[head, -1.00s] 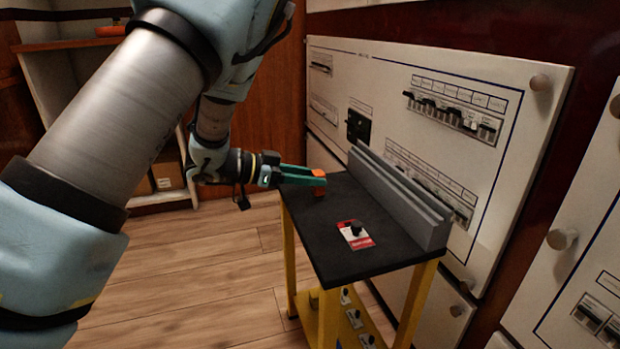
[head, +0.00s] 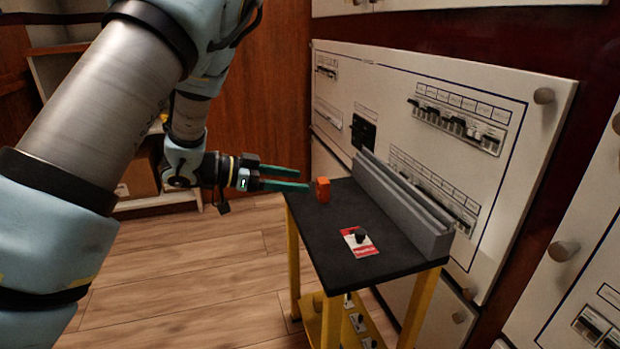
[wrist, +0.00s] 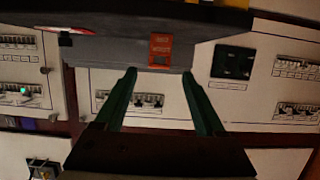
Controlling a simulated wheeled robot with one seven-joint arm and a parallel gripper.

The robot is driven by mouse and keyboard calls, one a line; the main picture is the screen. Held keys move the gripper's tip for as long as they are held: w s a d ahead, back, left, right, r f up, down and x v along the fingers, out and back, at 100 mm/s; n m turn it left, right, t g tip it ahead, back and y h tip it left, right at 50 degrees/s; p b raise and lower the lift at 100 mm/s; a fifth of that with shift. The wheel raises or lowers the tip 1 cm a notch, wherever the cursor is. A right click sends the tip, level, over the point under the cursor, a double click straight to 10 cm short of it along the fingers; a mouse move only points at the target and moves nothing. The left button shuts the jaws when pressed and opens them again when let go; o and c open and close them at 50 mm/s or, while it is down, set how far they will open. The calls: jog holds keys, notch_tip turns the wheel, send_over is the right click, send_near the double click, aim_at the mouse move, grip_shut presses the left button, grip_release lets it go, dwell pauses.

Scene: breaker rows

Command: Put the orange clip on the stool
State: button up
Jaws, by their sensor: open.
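The orange clip (head: 322,190) stands on the black top of the stool (head: 330,222), near its left edge. The stool has yellow legs. My gripper (head: 308,180) is open and empty, its two green fingers just left of the clip and apart from it. In the wrist view the clip (wrist: 160,50) lies beyond and between the tips of my open fingers (wrist: 158,75), in front of the grey rail.
A grey rail (head: 400,205) runs along the stool top's right side. A red and white card with a black piece (head: 360,241) lies on the top. White breaker panels (head: 480,170) stand close behind. The wooden floor to the left is clear.

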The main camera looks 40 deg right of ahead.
jog(key=p+v, duration=0.1)
jog(key=v, duration=0.5)
jog(key=shift+a, duration=0.25)
jog(key=shift+w, duration=0.2)
